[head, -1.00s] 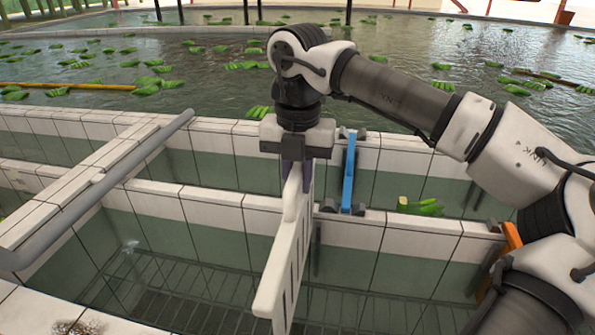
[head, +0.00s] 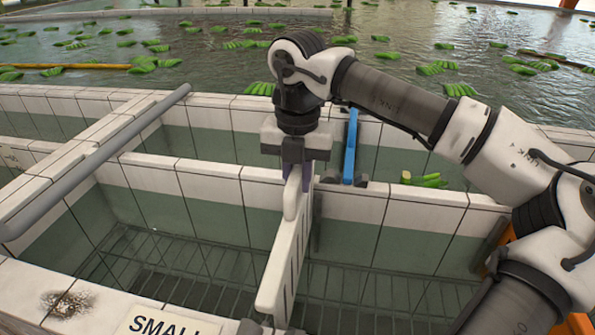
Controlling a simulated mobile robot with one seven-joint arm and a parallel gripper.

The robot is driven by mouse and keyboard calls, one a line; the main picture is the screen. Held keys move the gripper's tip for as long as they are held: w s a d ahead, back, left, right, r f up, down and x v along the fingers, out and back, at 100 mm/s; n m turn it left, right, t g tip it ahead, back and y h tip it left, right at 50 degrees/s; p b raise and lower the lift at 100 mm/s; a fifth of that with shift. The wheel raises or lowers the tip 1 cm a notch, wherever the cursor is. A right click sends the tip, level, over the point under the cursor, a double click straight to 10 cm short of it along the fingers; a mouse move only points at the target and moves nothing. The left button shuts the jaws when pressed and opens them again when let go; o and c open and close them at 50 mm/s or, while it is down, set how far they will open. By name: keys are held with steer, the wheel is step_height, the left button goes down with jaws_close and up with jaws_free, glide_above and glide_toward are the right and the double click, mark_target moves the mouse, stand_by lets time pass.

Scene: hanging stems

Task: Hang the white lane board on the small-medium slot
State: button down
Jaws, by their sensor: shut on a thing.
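The white lane board (head: 286,262) is a slatted white panel, seen nearly edge-on in the middle of the head view. My gripper (head: 297,176) is shut on its upper end and holds it upright over the tiled basin. The board's lower near end is close above the front wall, beside a dark bracket; I cannot tell whether they touch. I cannot tell which slot is the small-medium one.
A blue board (head: 350,150) stands across the channel behind, right of my gripper. A grey pipe (head: 100,160) runs along the left wall. Green bananas (head: 425,180) lie in the rear channel, and more float in the water beyond. The basin has a grated floor (head: 190,262).

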steer(key=shift+f+b, duration=2.2)
steer(key=shift+f, duration=1.8)
steer(key=shift+f+b, duration=1)
steer(key=shift+f, duration=0.15)
steer(key=shift+f+b, duration=0.4)
jaws_free()
steer(key=shift+r, duration=0.1)
steer(key=shift+r+p, duration=2.9)
steer(key=shift+r, duration=2)
